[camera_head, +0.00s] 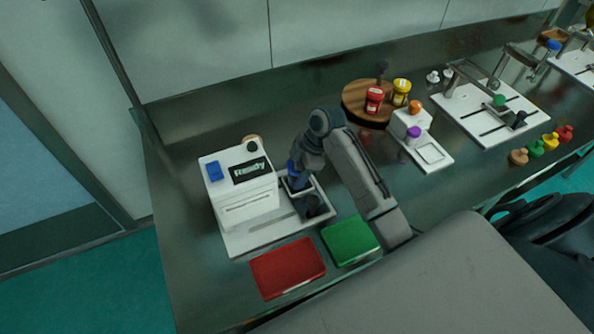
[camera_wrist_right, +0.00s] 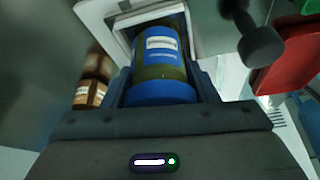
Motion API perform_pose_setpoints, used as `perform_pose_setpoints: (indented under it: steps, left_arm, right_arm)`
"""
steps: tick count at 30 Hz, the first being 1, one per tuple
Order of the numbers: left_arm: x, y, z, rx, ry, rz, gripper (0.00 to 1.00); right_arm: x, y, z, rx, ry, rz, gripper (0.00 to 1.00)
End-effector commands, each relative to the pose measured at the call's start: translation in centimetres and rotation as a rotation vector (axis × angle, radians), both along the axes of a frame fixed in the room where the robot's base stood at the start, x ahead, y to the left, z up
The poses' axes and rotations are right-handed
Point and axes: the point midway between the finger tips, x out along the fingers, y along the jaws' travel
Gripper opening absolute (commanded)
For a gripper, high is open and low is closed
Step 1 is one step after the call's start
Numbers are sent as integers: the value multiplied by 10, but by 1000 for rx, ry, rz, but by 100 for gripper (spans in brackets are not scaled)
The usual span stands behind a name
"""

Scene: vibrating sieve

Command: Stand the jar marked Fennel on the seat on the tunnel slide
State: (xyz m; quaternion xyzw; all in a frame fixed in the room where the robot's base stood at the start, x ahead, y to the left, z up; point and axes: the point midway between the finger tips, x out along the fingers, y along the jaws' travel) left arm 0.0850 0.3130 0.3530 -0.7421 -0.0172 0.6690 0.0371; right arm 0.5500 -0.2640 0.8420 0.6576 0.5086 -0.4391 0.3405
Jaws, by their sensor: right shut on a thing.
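My right gripper (camera_head: 293,175) comes down beside the white machine with a "Ready" display (camera_head: 245,185). In the right wrist view it is shut on a blue-ended jar (camera_wrist_right: 160,65) with a yellowish middle band and a white label, too blurred to read. The far end of the jar is inside or right at a square white frame (camera_wrist_right: 117,22); I cannot tell whether it rests on anything. In the head view only a bit of blue shows at the gripper. The white slide base (camera_head: 262,238) lies beside the machine, partly hidden by my right arm. My left gripper is not in view.
A red box (camera_head: 287,268) and a green box (camera_head: 350,241) lie in front of the machine. A round wooden board (camera_head: 352,101) holds a red jar (camera_head: 374,100) and a yellow jar (camera_head: 401,92). Other white devices (camera_head: 490,112) and coloured knobbed pieces (camera_head: 550,141) stand right.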

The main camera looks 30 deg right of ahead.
Motion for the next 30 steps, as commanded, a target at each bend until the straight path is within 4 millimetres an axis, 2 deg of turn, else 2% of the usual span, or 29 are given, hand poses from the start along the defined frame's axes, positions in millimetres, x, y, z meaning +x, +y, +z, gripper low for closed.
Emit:
perform_pose_setpoints:
  steps: [1, 4, 12, 16, 20, 30]
  left_arm:
    - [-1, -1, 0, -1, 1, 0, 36]
    - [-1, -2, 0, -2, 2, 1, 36]
    - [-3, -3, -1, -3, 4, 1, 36]
    - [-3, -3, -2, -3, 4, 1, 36]
    - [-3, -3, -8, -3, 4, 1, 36]
    - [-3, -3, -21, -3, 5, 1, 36]
  right_arm:
    - [0, 0, -2, 0, 1, 0, 55]
    - [0, 0, -1, 0, 1, 0, 75]
    - [0, 0, -1, 0, 0, -1, 75]
    - [0, -3, 6, -1, -1, -2, 75]
    - [-2, -11, 24, -5, -3, -1, 75]
    - [-9, -37, 90, -4, -2, 0, 75]
